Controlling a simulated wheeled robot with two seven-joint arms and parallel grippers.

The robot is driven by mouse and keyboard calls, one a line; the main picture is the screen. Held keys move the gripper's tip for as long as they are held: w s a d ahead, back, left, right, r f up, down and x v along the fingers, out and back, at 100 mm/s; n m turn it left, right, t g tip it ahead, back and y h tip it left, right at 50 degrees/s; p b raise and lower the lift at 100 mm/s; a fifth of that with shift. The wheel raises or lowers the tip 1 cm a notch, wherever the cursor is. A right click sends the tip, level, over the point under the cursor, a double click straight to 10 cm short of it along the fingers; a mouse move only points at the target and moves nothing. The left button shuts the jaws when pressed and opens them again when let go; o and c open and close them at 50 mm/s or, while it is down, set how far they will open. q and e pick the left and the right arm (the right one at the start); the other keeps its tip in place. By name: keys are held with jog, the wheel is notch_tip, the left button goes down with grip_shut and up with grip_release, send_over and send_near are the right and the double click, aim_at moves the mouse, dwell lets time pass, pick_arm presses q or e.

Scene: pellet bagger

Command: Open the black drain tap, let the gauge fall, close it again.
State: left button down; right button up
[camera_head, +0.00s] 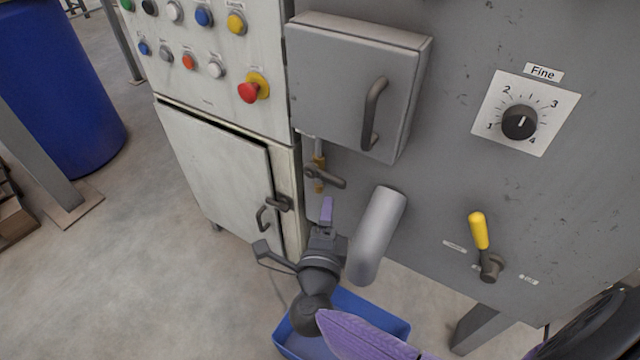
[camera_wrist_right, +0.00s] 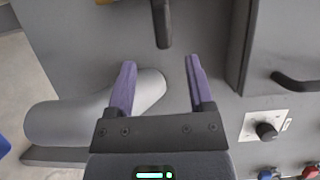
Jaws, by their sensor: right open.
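The black drain tap (camera_head: 325,177) is a dark lever on a brass fitting, on the grey machine wall below the grey box. In the right wrist view its dark lever (camera_wrist_right: 162,24) shows ahead of the fingertips, roughly in line with the gap between them. My right gripper (camera_head: 326,208) is open and empty just below the tap in the head view, apart from it. Its two purple fingers (camera_wrist_right: 160,68) stand spread in the wrist view. No gauge can be made out in either view. My left gripper is not in view.
A thick grey pipe (camera_head: 377,235) slopes down just right of my right gripper. A blue tray (camera_head: 393,328) lies below. The grey box (camera_head: 340,80) juts out above the tap. The white cabinet door (camera_head: 215,165) is at left; a yellow-handled lever (camera_head: 479,232) is at right.

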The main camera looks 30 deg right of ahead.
aim_at(333, 185)
jog(key=b+x, duration=0.3)
jog(key=x, duration=0.5)
jog(key=shift+w+d, duration=0.15)
jog(key=shift+d, duration=0.05)
jog(key=shift+w+d, duration=0.15)
jog(key=shift+w, duration=0.05)
jog(key=shift+r, duration=0.15)
jog(key=shift+c, duration=0.5)
jog(key=c, duration=0.5)
grip_shut()
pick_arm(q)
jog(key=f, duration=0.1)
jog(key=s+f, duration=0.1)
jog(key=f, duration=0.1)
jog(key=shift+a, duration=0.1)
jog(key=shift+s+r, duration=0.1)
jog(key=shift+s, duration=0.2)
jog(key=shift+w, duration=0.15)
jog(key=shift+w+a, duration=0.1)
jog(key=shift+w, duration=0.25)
